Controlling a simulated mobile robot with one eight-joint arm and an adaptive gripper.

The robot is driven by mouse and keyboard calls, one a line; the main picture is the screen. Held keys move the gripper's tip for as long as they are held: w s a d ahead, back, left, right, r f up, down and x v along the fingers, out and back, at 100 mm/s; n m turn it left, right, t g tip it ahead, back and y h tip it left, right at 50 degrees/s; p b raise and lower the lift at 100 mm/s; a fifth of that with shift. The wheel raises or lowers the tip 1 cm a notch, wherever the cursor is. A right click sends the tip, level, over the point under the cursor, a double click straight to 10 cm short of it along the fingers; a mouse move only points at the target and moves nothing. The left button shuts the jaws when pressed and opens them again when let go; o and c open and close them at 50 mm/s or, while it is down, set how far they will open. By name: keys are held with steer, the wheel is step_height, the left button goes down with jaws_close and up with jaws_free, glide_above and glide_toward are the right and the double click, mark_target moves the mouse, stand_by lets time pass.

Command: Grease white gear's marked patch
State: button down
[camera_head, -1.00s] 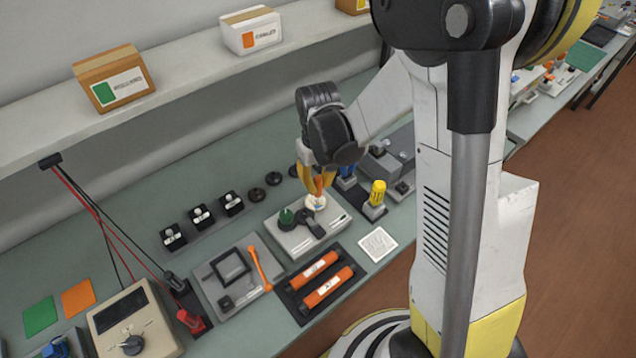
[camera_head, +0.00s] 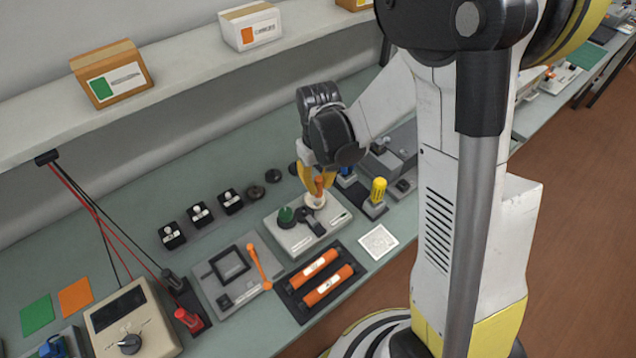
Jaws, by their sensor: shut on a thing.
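My gripper (camera_head: 316,182) points down over the right part of a light grey block fixture (camera_head: 308,238). It is shut on a small orange tool (camera_head: 319,186), whose lower end is at the white gear (camera_head: 315,201). Whether the tool touches the gear cannot be told. The white gear sits on the fixture and is partly hidden by the gripper and tool. Its marked patch cannot be made out. A green round part (camera_head: 286,215) and a black part (camera_head: 309,221) are on the same fixture, left of and in front of the gear.
A yellow-capped holder (camera_head: 377,191) and a white pad (camera_head: 378,241) lie right of the fixture. A dark tray (camera_head: 308,305) with orange cartridges (camera_head: 320,263) lies in front. A grey fixture with an orange handle (camera_head: 258,262) stands left. Black parts (camera_head: 200,213) line the back.

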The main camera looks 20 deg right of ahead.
steer(key=shift+w, duration=0.1)
steer(key=shift+w, duration=0.3)
steer(key=shift+s+b, duration=0.4)
steer(key=shift+b, duration=0.05)
steer(key=shift+w, duration=0.4)
steer(key=shift+s+b, duration=0.4)
steer(key=shift+b, duration=0.1)
steer(key=shift+w, duration=0.4)
steer(key=shift+s, duration=0.4)
steer(key=shift+w+b, duration=0.3)
steer(key=shift+w, duration=0.1)
stand_by(0.3)
